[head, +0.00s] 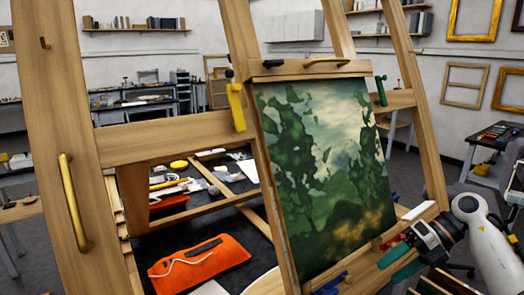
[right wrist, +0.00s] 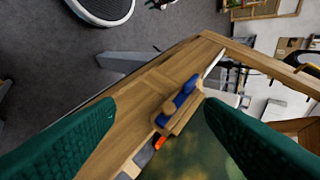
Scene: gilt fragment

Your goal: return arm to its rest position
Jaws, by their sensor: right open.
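My right gripper (head: 388,265) comes in from the right in the head view, beside the lower right of the easel. Its green fingers are spread apart with nothing between them, as the right wrist view (right wrist: 160,106) also shows. The wooden easel (head: 76,130) holds a green landscape painting (head: 325,170). In the right wrist view, the easel's wooden ledge (right wrist: 150,75) and a blue clamp (right wrist: 178,102) lie beyond the fingers. I cannot tell whether the fingers touch the easel. My left gripper is not in view.
An orange pouch (head: 200,262) lies on the dark surface behind the easel. A brass handle (head: 72,200) is on the left post. A workbench (head: 495,140) stands at the right, and shelves and frames line the walls.

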